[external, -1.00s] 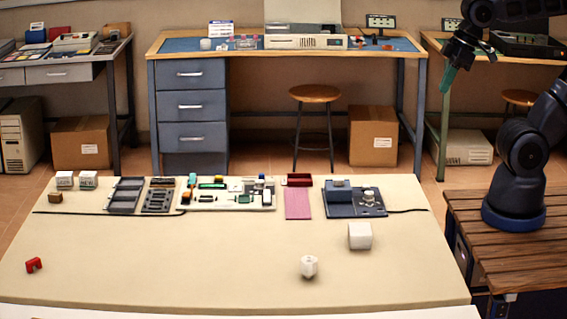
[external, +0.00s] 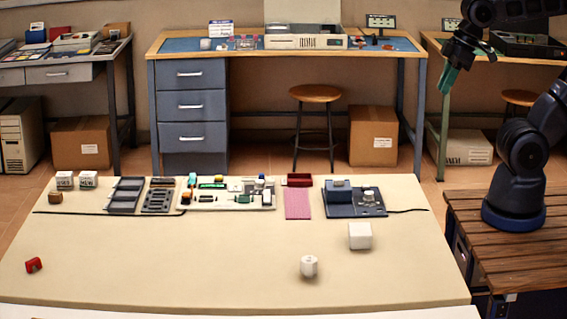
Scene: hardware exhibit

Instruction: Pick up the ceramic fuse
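A small white, roughly cylindrical piece (external: 309,266) stands upright near the front of the cream table, right of centre; it looks most like the ceramic fuse. A larger white block (external: 360,236) sits behind it and to the right. My gripper (external: 448,86) with its teal fingers hangs high at the upper right, pointing down and far from both pieces. Nothing shows between the fingers. They overlap from this side, so their opening is unclear.
Along the back are white boxes (external: 64,180), dark trays (external: 126,195), a circuit board (external: 228,193), a pink mat (external: 297,203) and a dark blue fixture (external: 354,198). The front middle is clear.

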